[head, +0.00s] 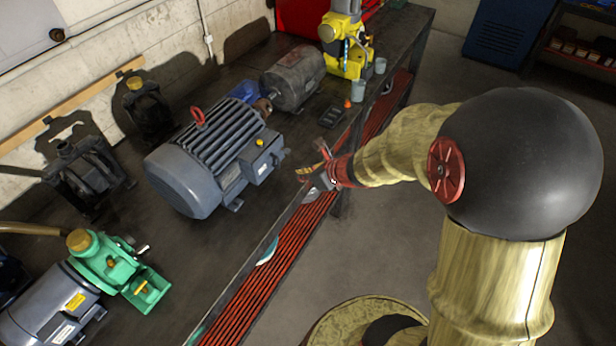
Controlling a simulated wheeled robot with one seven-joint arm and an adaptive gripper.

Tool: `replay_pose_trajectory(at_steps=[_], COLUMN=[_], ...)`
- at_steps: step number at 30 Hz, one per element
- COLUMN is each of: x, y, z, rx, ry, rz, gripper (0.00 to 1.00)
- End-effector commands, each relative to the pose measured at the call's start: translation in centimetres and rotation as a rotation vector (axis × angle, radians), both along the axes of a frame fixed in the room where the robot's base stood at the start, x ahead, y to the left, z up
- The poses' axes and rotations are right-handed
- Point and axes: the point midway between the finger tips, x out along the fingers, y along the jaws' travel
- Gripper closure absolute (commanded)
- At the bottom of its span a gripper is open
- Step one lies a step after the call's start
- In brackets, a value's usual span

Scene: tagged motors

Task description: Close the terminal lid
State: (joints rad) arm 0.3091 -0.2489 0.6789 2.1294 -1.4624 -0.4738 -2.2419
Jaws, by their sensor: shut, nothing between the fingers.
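A large grey finned motor (195,165) with a red lifting eye stands on the dark workbench. On its right side is a grey terminal box (264,160) with a yellow knob on its top face. The box top looks flat; I cannot tell whether its lid is fully down. My gripper (304,172) is shut and empty at the bench's front edge, to the right of the terminal box and apart from it. Its fingertips point left toward the box and are small in the picture.
A green pump (110,262) with a grey motor is at the lower left. Black pumps (85,175) stand along the wall. A smaller grey motor (293,78), a yellow machine (345,40) and grey cups (358,91) are at the back. The bench's front edge runs below my gripper.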

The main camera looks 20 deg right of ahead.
Motion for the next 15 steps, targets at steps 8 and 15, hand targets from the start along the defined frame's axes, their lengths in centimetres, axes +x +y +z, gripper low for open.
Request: replay_pose_trajectory(at_steps=[8, 15], x=[3.7, 6.1], y=[1.6, 2.6], z=[-3.4, -3.3], rx=[0.000, -0.001], ry=[0.000, 0.000], rz=[0.003, 0.001], gripper=[1.00, 1.00])
